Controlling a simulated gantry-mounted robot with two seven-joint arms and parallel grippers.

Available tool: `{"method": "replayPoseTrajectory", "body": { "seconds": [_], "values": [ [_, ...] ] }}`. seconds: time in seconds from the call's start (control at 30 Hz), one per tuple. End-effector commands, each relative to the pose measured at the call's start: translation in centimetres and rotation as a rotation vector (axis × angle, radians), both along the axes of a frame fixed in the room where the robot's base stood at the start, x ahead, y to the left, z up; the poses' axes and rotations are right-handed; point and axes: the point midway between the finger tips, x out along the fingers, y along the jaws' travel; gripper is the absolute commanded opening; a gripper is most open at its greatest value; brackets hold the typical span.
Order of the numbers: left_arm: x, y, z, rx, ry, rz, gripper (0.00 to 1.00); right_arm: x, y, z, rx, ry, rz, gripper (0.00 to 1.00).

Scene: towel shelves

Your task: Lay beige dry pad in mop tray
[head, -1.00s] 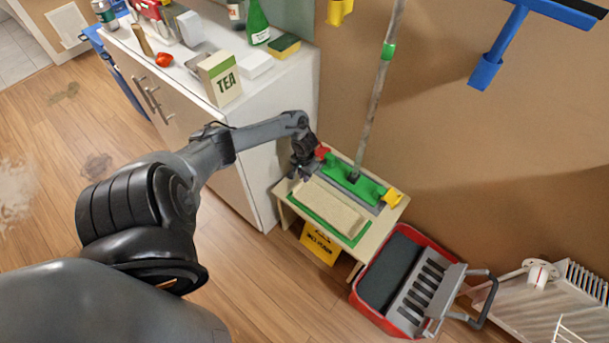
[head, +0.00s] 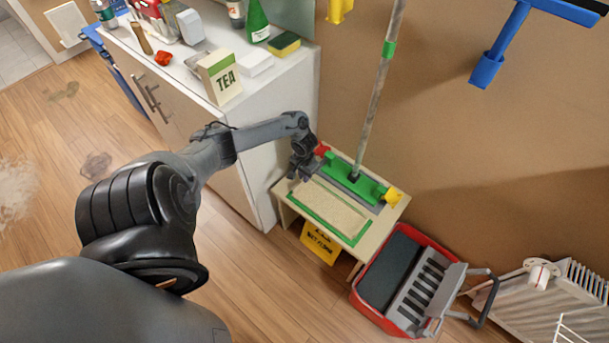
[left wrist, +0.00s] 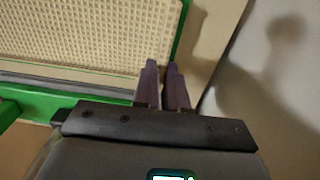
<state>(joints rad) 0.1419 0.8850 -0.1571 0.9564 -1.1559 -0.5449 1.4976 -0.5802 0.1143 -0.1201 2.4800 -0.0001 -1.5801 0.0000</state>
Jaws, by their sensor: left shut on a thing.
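The beige pad (head: 330,208), with a waffle texture, lies flat inside the green-rimmed mop tray (head: 349,239) on a small wooden stand. The left wrist view shows the pad (left wrist: 80,35) with the tray's green rim (left wrist: 183,30) beside its edge. My left gripper (head: 304,176) is at the tray's back left corner. Its fingers (left wrist: 163,72) are close together there, shut on the pad's corner by the rim; the exact contact is hard to see. My right gripper is not in view.
A green mop head (head: 352,181) with an upright pole stands just behind the tray, with a yellow clip at its right end. A white cabinet (head: 240,165) is close on the left. A red bucket (head: 358,298) stands at the front right, and a radiator (head: 535,305) is farther right.

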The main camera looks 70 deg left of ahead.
Motion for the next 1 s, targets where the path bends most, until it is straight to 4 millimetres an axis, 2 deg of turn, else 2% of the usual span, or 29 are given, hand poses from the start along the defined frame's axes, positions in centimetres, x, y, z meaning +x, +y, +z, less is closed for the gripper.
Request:
{"method": "replayPoseTrajectory", "body": {
  "seconds": [0.8,0.83,1.0],
  "values": [
    [0.03,-0.03,-0.85,0.000,0.000,0.000,0.00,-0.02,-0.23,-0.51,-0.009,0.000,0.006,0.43],
    [0.03,-0.02,-0.80,0.000,0.000,0.000,0.16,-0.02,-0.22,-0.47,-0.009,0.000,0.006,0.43],
    [0.03,-0.03,-0.80,0.000,0.000,0.000,0.41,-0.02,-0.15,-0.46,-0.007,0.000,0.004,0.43]
  ]
}}
